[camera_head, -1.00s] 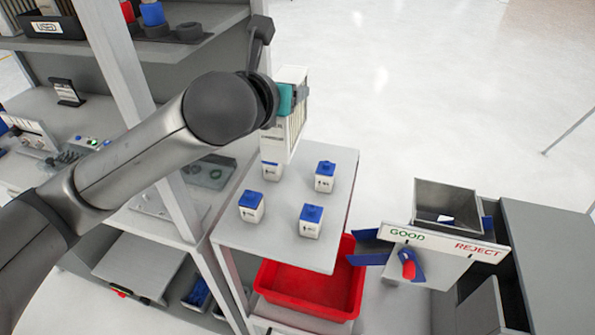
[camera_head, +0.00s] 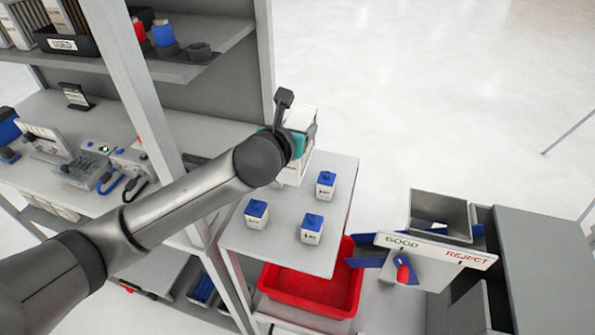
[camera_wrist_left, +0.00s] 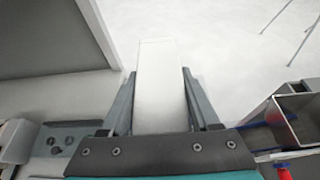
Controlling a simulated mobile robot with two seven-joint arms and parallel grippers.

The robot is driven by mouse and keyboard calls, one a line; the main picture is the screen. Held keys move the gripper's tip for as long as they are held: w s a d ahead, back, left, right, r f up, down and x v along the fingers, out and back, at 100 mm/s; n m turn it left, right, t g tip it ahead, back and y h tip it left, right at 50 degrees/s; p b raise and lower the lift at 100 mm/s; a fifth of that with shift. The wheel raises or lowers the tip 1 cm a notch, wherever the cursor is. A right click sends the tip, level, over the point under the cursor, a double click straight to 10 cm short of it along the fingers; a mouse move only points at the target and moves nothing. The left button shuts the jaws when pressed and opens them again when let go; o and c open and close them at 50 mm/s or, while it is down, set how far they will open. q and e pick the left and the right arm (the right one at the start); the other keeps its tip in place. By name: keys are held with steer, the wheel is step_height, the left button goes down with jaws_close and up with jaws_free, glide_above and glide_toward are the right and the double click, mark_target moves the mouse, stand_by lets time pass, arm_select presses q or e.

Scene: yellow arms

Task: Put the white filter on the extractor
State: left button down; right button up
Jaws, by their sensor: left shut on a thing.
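My left gripper (camera_head: 299,138) is shut on the white filter (camera_head: 304,114), a block held up above the back of the small side table. The arm's wrist hides part of it. In the left wrist view the filter (camera_wrist_left: 160,85) stands as a plain white slab between the two grey fingers, pointing away from the camera. I cannot tell for sure which thing is the extractor; a grey panel with dark knobs (camera_wrist_left: 62,140) shows at the lower left of that view. My right gripper is not in view.
The side table (camera_head: 285,252) holds blue-topped white boxes (camera_head: 312,229), with a red bin (camera_head: 318,290) below. A shelf post (camera_head: 140,95) stands beside my arm. The bench at left carries small devices (camera_head: 88,172). A GOOD/REJECT chute (camera_head: 436,250) stands right. The floor behind is clear.

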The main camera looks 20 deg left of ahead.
arm_select(q)
step_height(320, 180, down, 11)
steer(key=shift+r+b, duration=0.1)
steer(key=shift+b, duration=1.1)
steer(key=shift+c, duration=0.6)
jaws_free()
